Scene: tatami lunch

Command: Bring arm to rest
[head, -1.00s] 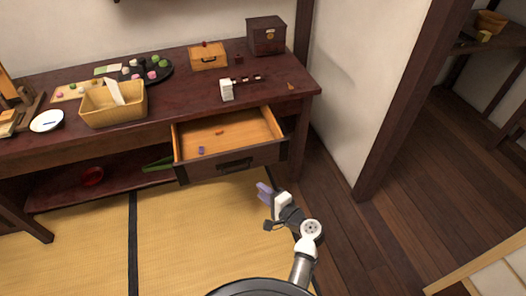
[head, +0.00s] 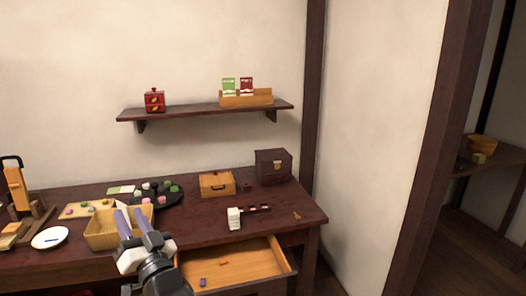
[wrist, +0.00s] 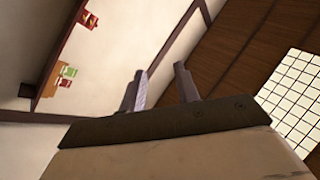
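My gripper (head: 131,216) is raised in front of the desk's left half, with its two purple-grey fingers pointing up. In the head view it overlaps the front of the yellow basket (head: 99,236); I cannot tell how far apart they are. In the wrist view my gripper (wrist: 158,85) shows its fingers spread, with nothing between them. My arm's lower links are mostly out of view.
The desk's drawer (head: 238,268) is pulled open, with small items inside. On the desk (head: 190,230) are a wooden box (head: 216,184), a dark cabinet (head: 273,167) and a white plate (head: 49,238). A wall shelf (head: 200,110) hangs above. A post and wall stand at right.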

